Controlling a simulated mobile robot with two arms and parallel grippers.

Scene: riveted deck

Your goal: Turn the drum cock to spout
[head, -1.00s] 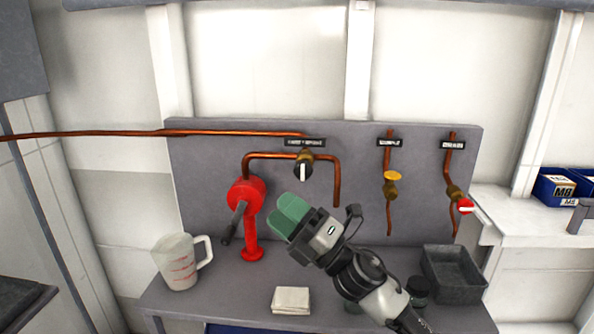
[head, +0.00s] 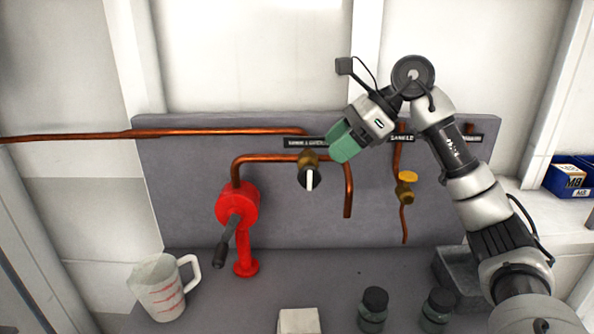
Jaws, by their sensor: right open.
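A cock with a black round knob and a white pointer line (head: 309,179) sits on a brass body under the copper pipe on the grey back panel. The white line stands upright. A small black label (head: 306,142) is above it, its lettering too blurred to read. The copper spout pipe (head: 348,190) bends down just right of the cock. My right gripper (head: 341,143), with green fingers, is open and empty, up and to the right of the knob and apart from it in the picture. My left gripper is out of view.
A red hand pump (head: 238,208) with a dark crank stands left of the cock. A yellow-handled valve (head: 407,178) is at right. A measuring jug (head: 158,287), white block (head: 299,321), dark jars (head: 374,308) and a grey tray (head: 455,270) are on the bench.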

